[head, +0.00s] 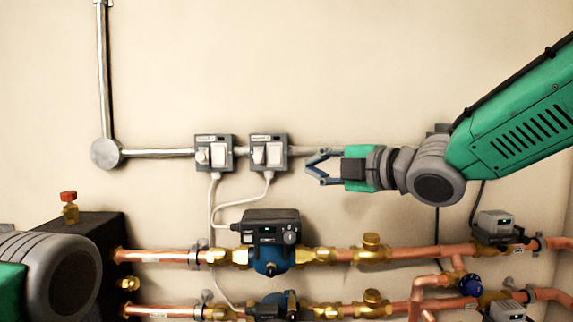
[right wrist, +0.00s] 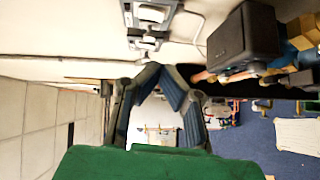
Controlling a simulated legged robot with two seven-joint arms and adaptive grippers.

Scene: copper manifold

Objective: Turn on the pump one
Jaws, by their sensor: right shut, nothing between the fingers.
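Two grey switch boxes with white switches hang side by side on the wall, the left switch box (head: 214,153) and the right switch box (head: 269,153). Their labels are too small to read. My right gripper (head: 308,167) is shut and empty, pointing left, a little to the right of the right switch box. In the right wrist view my gripper (right wrist: 166,72) has its fingertips together below the switch boxes (right wrist: 152,22). Cables run down from the boxes toward the upper pump (head: 270,228), black and blue. A lower pump (head: 272,305) is partly cut off. My left gripper is out of view.
Copper pipes (head: 160,256) with brass valves run across the lower part. A metal conduit (head: 155,153) runs along the wall into the boxes. A dark block (head: 100,235) stands at lower left beside my left arm. The wall above the boxes is clear.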

